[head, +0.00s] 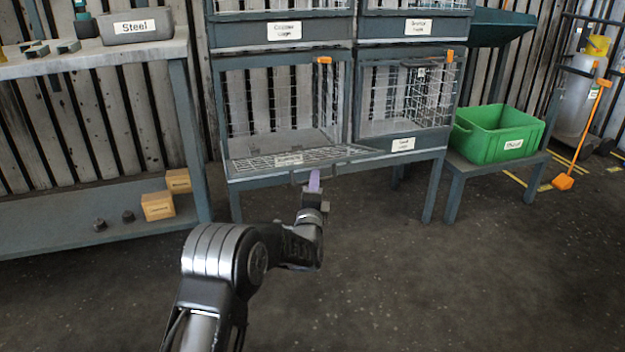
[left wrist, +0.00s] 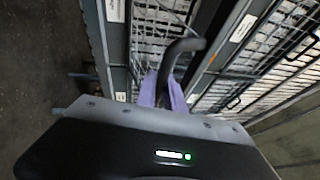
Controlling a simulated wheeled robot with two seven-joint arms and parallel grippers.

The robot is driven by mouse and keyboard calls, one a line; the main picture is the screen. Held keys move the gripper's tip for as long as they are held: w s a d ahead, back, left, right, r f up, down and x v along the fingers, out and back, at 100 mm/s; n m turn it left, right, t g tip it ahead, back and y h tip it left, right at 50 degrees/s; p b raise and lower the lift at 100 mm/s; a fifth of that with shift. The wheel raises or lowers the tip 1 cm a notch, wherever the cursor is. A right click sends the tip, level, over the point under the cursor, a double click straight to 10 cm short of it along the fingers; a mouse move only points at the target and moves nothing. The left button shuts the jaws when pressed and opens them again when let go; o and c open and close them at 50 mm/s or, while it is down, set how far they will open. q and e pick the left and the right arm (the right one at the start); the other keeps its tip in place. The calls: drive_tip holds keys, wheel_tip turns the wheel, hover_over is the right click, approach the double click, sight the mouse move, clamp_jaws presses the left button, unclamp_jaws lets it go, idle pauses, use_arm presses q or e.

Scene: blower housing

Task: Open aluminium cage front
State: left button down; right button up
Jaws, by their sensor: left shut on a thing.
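The lower left cage (head: 285,100) stands on a dark frame, and its mesh front (head: 262,163) is swung down, nearly level, sticking out towards me. A white label on this front is too small to read surely. My left gripper (head: 314,182) is at the front's outer edge, towards its right end. In the left wrist view the purple fingers (left wrist: 164,92) are closed around a dark curved handle (left wrist: 183,46). The fingers hide part of the handle. The cage inside looks empty. My right gripper is not in view.
Another mesh cage (head: 405,95) stands right beside it, with two more above. A green bin (head: 497,133) sits on a low stand at the right. A workbench (head: 100,55) with a grey Steel tray (head: 136,26) is at the left. The floor in front is clear.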

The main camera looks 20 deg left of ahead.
use_arm(q)
drive_tip(key=shift+a, duration=0.1)
drive_tip(key=c, duration=1.5)
unclamp_jaws()
drive_tip(key=shift+w, duration=0.1)
drive_tip(key=shift+o, duration=0.2)
drive_tip(key=p+v, duration=0.3)
drive_tip(key=v, duration=0.5)
drive_tip(key=shift+f, duration=0.15)
drive_tip(key=shift+c, duration=0.3)
